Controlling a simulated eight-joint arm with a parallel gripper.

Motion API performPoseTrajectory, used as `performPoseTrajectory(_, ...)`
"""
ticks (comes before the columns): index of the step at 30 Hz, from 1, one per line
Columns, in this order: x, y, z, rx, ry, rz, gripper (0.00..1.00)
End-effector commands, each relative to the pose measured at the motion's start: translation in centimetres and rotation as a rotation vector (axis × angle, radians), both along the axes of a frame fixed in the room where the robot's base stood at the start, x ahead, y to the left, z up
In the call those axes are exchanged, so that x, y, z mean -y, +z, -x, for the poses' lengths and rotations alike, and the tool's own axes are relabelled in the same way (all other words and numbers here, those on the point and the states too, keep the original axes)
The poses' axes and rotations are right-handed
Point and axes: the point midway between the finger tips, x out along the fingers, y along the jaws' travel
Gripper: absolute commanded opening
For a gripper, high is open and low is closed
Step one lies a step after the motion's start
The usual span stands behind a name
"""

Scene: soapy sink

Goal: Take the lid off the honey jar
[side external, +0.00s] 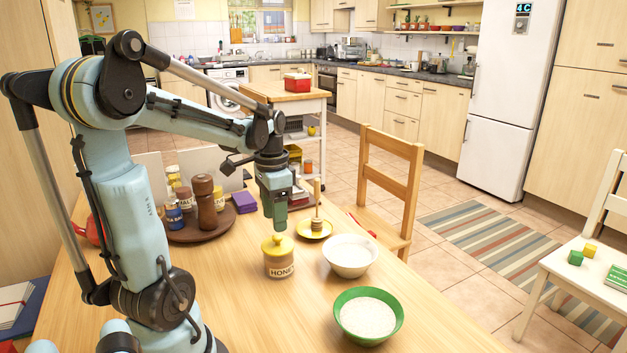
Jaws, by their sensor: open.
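The honey jar (280,264) stands upright on the wooden table, with a label reading HONEY. Its yellow lid (278,244) with a round knob sits on top of the jar. My gripper (275,222) is open and points down just above the lid's knob. The view does not show clearly whether a fingertip touches the knob. One finger partly hides the other.
A yellow saucer (301,231) with a honey dipper (317,212) stands just behind right of the jar. A white bowl (350,266) and a green bowl (340,311) of white grains are to the right. A brown tray (181,236) with jars and a mill (205,200) is left.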

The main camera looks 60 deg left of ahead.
Motion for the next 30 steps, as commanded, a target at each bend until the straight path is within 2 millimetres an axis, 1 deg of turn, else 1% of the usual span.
performPoseTrajectory(9, 0.3, -3.6, -0.2, 0.0, -0.001, 0.0, 0.54)
performPoseTrajectory(12, 0.3, -4.4, -0.2, 0.0, 0.0, 0.0, 0.54)
performPoseTrajectory(15, 0.3, -4.7, -0.2, 0.0, 0.0, 0.0, 0.54)
performPoseTrajectory(22, 0.3, -4.8, -0.2, 0.0, 0.0, 0.0, 0.54)
performPoseTrajectory(23, 0.3, -4.8, -0.2, 0.0, 0.0, 0.0, 0.51)
performPoseTrajectory(30, 0.3, -4.8, -0.2, 0.0, 0.0, 0.0, 0.14)
